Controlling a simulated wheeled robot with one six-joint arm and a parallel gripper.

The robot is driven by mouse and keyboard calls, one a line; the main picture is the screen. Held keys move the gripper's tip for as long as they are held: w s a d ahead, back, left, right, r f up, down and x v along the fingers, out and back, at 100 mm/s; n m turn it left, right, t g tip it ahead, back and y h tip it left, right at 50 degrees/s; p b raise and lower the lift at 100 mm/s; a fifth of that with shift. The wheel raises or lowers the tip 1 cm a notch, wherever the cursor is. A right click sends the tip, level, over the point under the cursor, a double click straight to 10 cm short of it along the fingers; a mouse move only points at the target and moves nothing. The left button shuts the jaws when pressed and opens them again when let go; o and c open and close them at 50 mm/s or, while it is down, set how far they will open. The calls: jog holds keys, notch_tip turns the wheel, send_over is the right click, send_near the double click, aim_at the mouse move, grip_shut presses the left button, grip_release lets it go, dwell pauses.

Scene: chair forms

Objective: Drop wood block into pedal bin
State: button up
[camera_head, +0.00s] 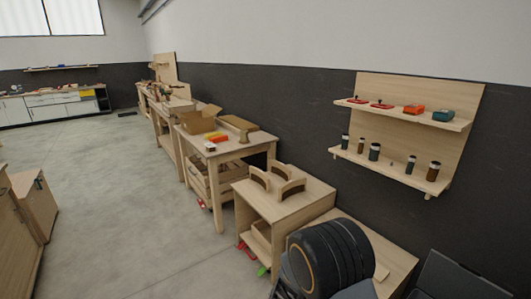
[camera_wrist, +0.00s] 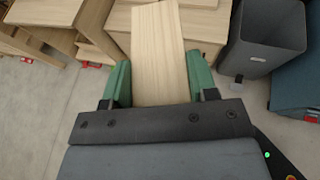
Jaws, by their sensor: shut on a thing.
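In the wrist view my gripper (camera_wrist: 160,75) has its two green fingers on either side of a pale wood block (camera_wrist: 158,45). It is shut on the block, which points away from the wrist. The block's near end is hidden behind the dark gripper body. A dark grey bin (camera_wrist: 270,45) with an open top stands to the right of the block, apart from it. A small grey pedal-like piece (camera_wrist: 238,78) shows at the bin's foot. In the head view my gripper and the block are not clearly visible; my dark arm covers the lower right.
A wooden stand (camera_head: 300,205) with curved pieces and a wooden workbench (camera_head: 225,150) line the wall. A wall shelf (camera_head: 400,115) holds tins and small boxes. A blue-grey box (camera_wrist: 300,80) is right of the bin. The floor (camera_head: 100,190) at left is open.

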jog(key=r+n+y, duration=0.1)
jog(key=r, duration=0.1)
jog(key=r+n+t+y, duration=0.2)
jog(key=r, duration=0.1)
jog(key=shift+w+r+y, duration=0.3)
jog(key=shift+w, duration=0.05)
jog(key=shift+n, duration=0.4)
jog(key=r, duration=0.1)
jog(key=d+r, duration=0.1)
jog(key=r, duration=0.1)
jog(key=d+r, duration=0.1)
jog(key=shift+d+r, duration=0.1)
jog(key=shift+r, duration=0.25)
jog(key=shift+d+r, duration=0.15)
jog(key=shift+d, duration=0.1)
